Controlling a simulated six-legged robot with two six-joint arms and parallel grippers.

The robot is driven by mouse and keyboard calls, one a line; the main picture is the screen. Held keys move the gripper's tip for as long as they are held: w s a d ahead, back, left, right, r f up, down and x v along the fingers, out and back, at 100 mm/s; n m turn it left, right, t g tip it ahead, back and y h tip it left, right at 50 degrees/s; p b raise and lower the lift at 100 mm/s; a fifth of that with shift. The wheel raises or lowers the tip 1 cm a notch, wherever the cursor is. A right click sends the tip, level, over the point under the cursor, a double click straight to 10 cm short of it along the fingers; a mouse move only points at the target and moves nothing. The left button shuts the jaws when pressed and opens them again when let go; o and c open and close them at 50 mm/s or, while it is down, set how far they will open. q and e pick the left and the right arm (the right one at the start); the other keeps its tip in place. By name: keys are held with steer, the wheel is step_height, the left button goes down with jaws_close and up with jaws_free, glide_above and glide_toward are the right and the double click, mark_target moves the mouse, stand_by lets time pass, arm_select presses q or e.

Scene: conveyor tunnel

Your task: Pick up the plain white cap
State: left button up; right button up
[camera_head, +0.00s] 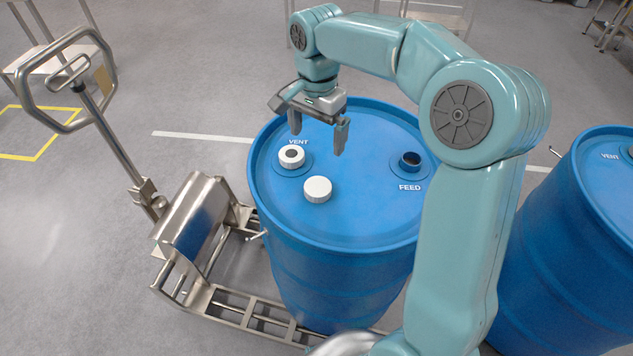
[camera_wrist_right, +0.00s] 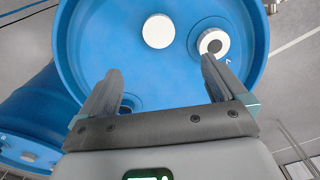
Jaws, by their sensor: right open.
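The plain white cap (camera_head: 317,189) lies on the lid of the blue drum (camera_head: 345,222), in front of the vent. It also shows in the right wrist view (camera_wrist_right: 158,31), beyond the fingertips. A second white cap with a dark centre (camera_head: 291,156) sits at the opening marked VENT; the wrist view shows it too (camera_wrist_right: 213,42), near one fingertip. The opening marked FEED (camera_head: 409,162) is uncapped and dark. My right gripper (camera_head: 318,140) is open and empty above the lid, behind the plain cap and apart from it. My left gripper is not in view.
A second blue drum (camera_head: 580,240) stands at the right, close to the first. A metal drum trolley (camera_head: 190,225) with a tall looped handle (camera_head: 65,75) stands at the left. The lid around the plain cap is clear.

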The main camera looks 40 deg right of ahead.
glide_above(317, 187)
step_height(317, 187, down, 10)
steer(key=shift+s+d+f, duration=0.1)
steer(key=shift+s+f, duration=0.05)
steer(key=shift+f, duration=0.1)
step_height(317, 187, down, 5)
steer(key=shift+f, duration=0.1)
steer(key=c, duration=1.1)
